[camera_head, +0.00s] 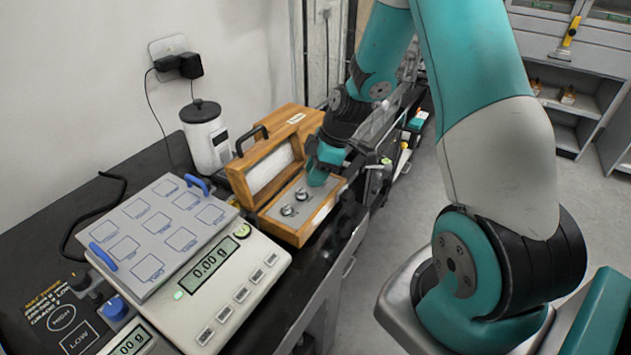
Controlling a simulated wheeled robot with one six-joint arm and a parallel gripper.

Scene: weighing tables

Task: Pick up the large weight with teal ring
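An open wooden case (242,192) stands on the black bench with its lid up. Two small silver weights, one nearer (287,210) and one farther (302,194), sit in its light insert. I cannot make out a teal ring on either one. My gripper (317,179) is low over the far right end of the insert, just beyond the two silver weights.
A scale with a grey gridded tray (158,232) and a display reading 0.00 g (208,267) stands left of the case. A white canister (206,137) is behind it. The bench (150,160) ends to the right of the case; open floor lies beyond.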

